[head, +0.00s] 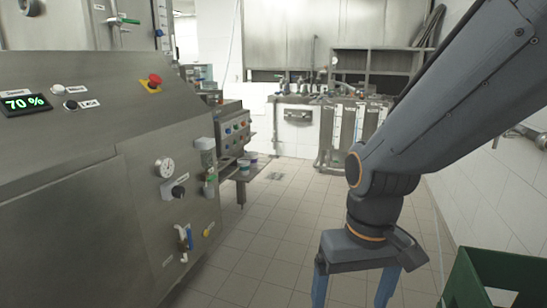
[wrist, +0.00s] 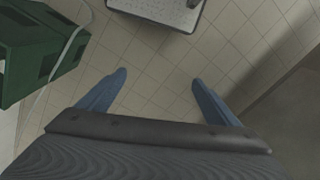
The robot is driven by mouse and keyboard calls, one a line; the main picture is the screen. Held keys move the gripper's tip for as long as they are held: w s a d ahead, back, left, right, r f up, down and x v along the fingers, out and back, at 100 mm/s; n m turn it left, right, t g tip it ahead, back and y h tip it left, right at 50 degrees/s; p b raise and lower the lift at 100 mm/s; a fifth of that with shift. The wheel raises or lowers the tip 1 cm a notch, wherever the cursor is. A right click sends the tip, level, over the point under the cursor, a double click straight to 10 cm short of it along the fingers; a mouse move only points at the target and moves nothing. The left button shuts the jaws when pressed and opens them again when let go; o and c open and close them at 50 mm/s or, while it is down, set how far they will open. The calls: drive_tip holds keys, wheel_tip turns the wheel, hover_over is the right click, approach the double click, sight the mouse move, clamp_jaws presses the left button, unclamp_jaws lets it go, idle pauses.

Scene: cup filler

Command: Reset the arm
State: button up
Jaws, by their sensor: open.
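My gripper (head: 354,290) hangs down at the lower right of the head view, below my dark arm. Its two blue fingers are spread wide apart. In the wrist view my gripper (wrist: 158,82) is open with only floor tiles between its fingers. It touches nothing that I can see.
A steel machine (head: 90,190) with a 70 % display and a red button (head: 154,81) fills the left. Small cups (head: 245,165) stand on a shelf behind it. A green crate (head: 490,280) is at the lower right, also in the wrist view (wrist: 35,45). Tiled floor between is clear.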

drive_tip(key=d+r+m+p, duration=0.1)
drive_tip(key=d+r+p, duration=0.4)
drive_tip(key=p, duration=0.4)
drive_tip(key=shift+s+d+r+m, duration=0.3)
drive_tip(key=shift+d, duration=0.15)
